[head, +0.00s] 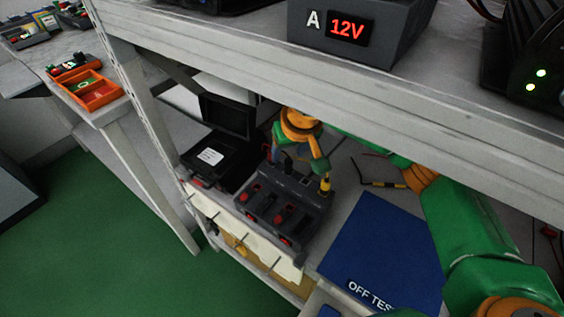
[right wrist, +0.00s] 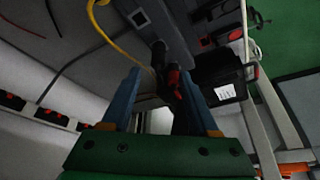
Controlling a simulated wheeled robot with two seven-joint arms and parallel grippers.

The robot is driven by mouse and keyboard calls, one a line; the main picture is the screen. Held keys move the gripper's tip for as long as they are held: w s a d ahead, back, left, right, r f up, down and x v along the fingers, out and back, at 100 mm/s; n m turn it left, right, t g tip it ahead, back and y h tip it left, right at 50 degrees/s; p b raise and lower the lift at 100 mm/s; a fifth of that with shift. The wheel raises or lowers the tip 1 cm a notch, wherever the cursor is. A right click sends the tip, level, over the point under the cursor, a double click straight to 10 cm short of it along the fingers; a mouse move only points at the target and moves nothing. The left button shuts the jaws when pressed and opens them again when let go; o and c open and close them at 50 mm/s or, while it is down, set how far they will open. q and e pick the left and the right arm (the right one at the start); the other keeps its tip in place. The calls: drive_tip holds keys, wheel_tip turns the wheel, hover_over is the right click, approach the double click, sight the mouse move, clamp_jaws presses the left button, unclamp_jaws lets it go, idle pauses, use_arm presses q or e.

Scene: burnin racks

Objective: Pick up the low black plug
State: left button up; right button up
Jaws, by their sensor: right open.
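A dark unit with red parts (head: 283,208) sits on the lower shelf in the head view. My right gripper (head: 302,172) reaches down over its back edge, under the upper shelf. In the right wrist view my right gripper (right wrist: 160,74) is open, with its two blue fingers apart. A black plug-like piece (right wrist: 158,54) shows between and beyond the fingertips, with a red piece (right wrist: 174,80) close by. I cannot tell whether a finger touches either. My left gripper is not in view.
The upper shelf's front beam (head: 350,85) runs just above my right arm. A black open case (head: 215,158) stands left of the unit. A blue mat marked "OFF TES" (head: 378,250) lies to the right. A yellow cable (right wrist: 108,38) curves near the fingers.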

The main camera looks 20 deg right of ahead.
sight(289, 161)
drive_tip(key=x, duration=0.4)
drive_tip(key=shift+s+d+f, duration=0.2)
drive_tip(key=shift+s+f, duration=0.05)
drive_tip(key=shift+f, duration=0.2)
clamp_jaws()
drive_tip(key=shift+r, duration=0.15)
